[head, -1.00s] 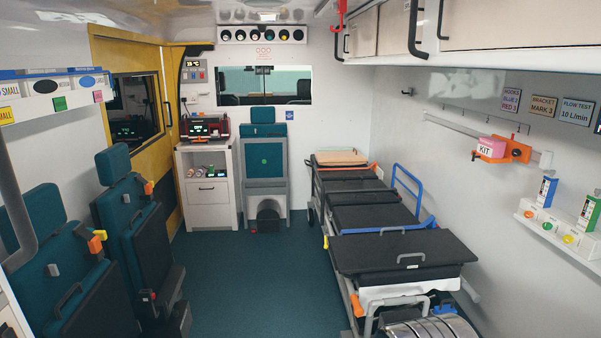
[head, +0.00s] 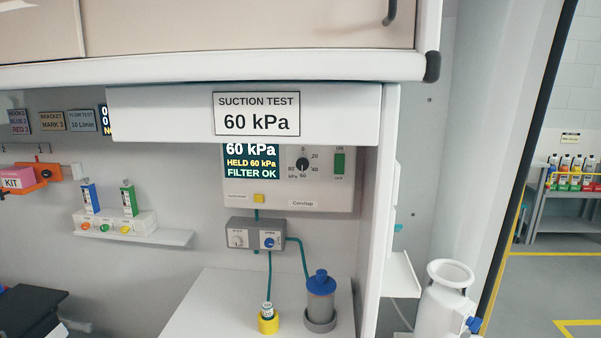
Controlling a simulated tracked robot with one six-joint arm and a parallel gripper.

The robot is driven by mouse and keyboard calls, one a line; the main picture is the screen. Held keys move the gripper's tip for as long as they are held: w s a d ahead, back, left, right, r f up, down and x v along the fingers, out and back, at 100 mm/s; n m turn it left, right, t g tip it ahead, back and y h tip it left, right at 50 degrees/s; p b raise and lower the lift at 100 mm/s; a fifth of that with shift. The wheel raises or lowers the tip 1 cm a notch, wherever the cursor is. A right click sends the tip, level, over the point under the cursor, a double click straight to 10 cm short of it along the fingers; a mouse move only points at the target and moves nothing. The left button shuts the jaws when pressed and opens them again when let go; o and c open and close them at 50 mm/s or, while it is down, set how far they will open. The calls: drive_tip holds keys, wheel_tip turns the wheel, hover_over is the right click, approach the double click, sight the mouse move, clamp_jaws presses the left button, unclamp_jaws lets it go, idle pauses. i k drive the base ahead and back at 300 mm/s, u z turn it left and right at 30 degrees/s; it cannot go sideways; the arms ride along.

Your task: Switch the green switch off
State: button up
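The green switch (head: 339,163) is a small upright rocker on the right part of the white suction unit (head: 290,197). It has an ON label above it and an OFF label below; I cannot tell which way it is tipped. Left of it are a round dial (head: 302,164) and a lit display (head: 251,161) reading 60 kPa, HELD 60 kPa and FILTER OK. My gripper is not in view.
A grey two-knob box (head: 255,235) with teal hoses sits below the unit. A blue-capped canister (head: 320,297) and a yellow holder (head: 268,321) stand on the white counter (head: 215,300). An overhanging panel (head: 170,112) and a white side wall (head: 377,230) frame the unit.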

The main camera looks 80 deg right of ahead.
sight(339, 159)
drive_tip(key=z, duration=2.85)
